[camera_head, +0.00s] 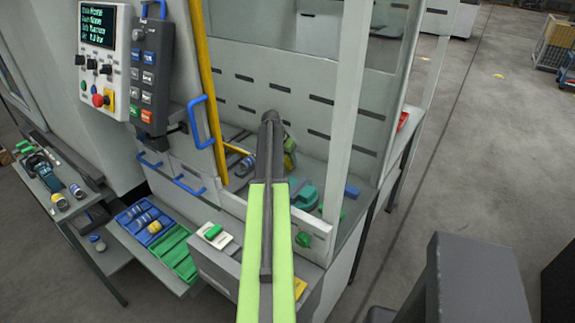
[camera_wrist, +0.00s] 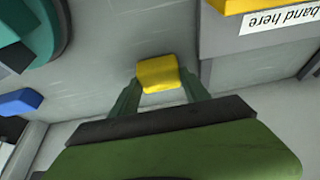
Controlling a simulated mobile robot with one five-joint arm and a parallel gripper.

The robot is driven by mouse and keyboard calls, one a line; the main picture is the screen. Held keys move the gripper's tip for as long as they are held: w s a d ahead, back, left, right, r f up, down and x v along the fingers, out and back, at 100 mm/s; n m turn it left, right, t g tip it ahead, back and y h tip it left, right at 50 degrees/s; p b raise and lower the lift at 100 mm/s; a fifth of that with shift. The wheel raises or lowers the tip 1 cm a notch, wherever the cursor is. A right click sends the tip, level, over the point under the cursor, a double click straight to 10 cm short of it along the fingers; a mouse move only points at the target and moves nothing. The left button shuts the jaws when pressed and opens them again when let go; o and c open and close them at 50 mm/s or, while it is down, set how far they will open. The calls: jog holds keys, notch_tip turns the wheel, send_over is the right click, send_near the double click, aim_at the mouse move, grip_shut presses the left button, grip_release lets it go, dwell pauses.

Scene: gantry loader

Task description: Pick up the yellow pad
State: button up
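The yellow pad (camera_wrist: 158,73) shows in the wrist view as a small rounded block against a grey surface. My gripper (camera_wrist: 159,78) has one green finger at the pad's left side and one at its right side. The fingertips reach the pad's edges, but I cannot tell whether they press on it or only stand around it. In the head view my arm reaches into the machine bay and hides most of the gripper. A bit of yellow (camera_head: 288,161) shows beside the arm's end there; I cannot tell whether it is the pad.
A teal round part (camera_wrist: 30,30) and a blue block (camera_wrist: 20,102) lie to the left in the wrist view. A yellow part with a "band here" label (camera_wrist: 277,24) is at the upper right. A pale post (camera_head: 345,110) stands right of my arm in the head view.

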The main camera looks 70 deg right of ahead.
aim_at(288, 162)
jog(key=c, duration=0.7)
jog(key=shift+r+p, duration=0.3)
jog(key=r+p, duration=0.4)
jog(key=shift+s+a+r+p, duration=0.3)
jog(key=shift+s+r+p, duration=0.05)
jog(key=s+a+r+p, duration=0.3)
jog(key=s+a, duration=0.1)
jog(key=s, duration=0.1)
jog(key=s+a+r+p, duration=0.2)
jog(key=s+a, duration=0.1)
jog(key=shift+s+r+p, duration=0.1)
jog(key=shift+r+p, duration=0.25)
